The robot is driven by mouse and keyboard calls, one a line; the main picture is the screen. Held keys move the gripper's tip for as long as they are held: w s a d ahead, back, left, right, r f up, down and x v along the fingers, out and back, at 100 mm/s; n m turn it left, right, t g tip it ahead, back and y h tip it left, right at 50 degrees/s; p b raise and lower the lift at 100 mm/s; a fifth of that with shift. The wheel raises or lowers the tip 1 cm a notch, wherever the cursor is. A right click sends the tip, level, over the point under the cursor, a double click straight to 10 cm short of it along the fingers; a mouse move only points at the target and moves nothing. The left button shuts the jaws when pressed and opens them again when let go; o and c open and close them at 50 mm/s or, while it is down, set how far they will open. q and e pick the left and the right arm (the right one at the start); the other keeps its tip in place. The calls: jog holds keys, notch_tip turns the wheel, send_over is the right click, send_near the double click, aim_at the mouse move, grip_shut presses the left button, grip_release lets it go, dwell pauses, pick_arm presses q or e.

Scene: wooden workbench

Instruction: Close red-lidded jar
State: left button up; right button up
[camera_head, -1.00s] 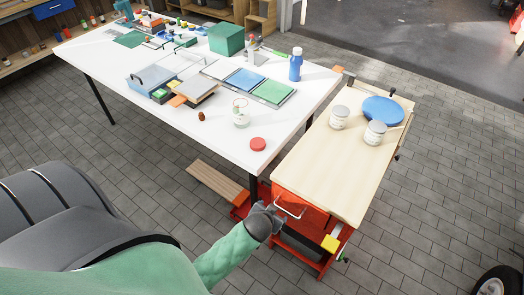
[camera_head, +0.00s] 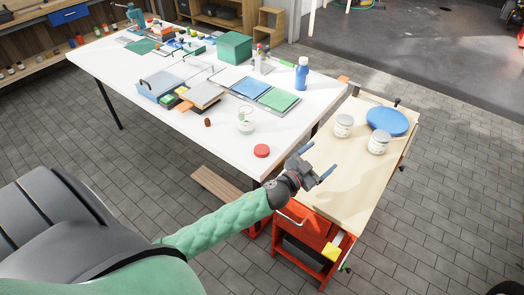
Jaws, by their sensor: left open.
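The red lid (camera_head: 261,151) lies flat on the white table (camera_head: 222,150) near its front right corner. A clear glass jar (camera_head: 246,127) with a pale label stands upright and uncovered just behind and left of the lid. My left gripper (camera_head: 324,170) is open and empty, to the right of the lid and over the near end of the wooden workbench. Its two fingers point right, apart from the lid and jar. My right gripper is not in view.
On the workbench (camera_head: 345,190) stand two white cans (camera_head: 343,126) (camera_head: 378,142) and a round blue object (camera_head: 387,121). A small brown item (camera_head: 207,122) sits left of the jar. Trays, a blue bottle (camera_head: 301,73) and a green box (camera_head: 234,47) are farther back.

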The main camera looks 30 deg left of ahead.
pick_arm(q)
jog(key=w+d+r+m+g+h, duration=0.2)
jog(key=d+m+g+h, duration=0.3)
jog(key=m+g+h, duration=0.5)
jog(key=a+f+g+y, duration=0.2)
jog(key=a+y, duration=0.2)
jog(key=a, duration=0.6)
jog(key=w+a+f+g+y, duration=0.1)
jog(key=a+y, duration=0.4)
jog(key=a, duration=0.5)
jog(key=w+a+f+g+y, duration=0.1)
jog(key=a+f+g+y, duration=0.2)
jog(key=a, duration=0.7)
jog(key=shift+w+f+g+y, duration=0.1)
jog(key=shift+w+g+y, duration=0.15)
jog(key=shift+g+y, duration=0.75)
jog(key=shift+a, duration=0.5)
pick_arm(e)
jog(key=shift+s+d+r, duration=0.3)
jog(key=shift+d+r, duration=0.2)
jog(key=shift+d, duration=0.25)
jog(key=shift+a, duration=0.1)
